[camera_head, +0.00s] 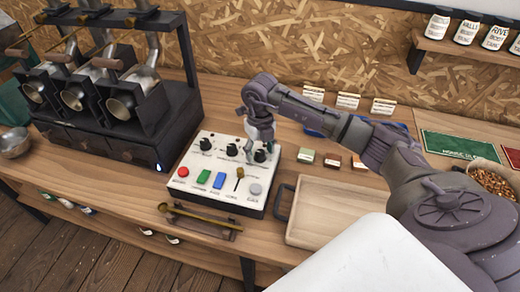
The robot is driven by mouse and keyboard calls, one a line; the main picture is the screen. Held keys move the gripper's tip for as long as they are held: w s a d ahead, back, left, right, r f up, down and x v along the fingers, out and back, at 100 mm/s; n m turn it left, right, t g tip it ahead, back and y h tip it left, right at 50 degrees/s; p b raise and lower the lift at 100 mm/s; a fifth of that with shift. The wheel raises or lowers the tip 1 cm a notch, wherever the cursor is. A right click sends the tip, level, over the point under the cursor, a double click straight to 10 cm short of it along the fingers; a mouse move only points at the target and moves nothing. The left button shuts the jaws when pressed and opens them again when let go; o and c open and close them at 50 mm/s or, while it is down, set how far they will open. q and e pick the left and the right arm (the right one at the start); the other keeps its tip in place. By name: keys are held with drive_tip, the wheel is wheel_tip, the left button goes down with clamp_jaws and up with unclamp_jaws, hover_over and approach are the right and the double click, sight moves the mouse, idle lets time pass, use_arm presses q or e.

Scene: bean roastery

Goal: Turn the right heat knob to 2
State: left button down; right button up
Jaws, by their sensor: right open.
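The white control panel (225,167) lies on the wooden counter, with a row of black knobs along its back part. The rightmost black knob (260,156) is just under my right gripper (259,138). My right gripper points down and is open, with its fingers at or just above this knob; I cannot tell if they touch it. The left black knob (206,144) and the middle black knob (232,150) stand clear of the gripper. The scale marks and the knob's setting are too small to read. My left gripper is out of view.
Red (184,172), green (204,176) and blue buttons, a slider and a grey button sit at the panel's front. A dark roaster (110,110) stands to the left. A wooden tray (325,212) is at the right, and a brass-handled tool (200,220) lies in front.

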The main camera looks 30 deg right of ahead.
drive_tip(key=shift+c, duration=1.1)
drive_tip(key=c, duration=0.9)
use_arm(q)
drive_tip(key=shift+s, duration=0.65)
use_arm(e)
drive_tip(key=shift+c, duration=0.2)
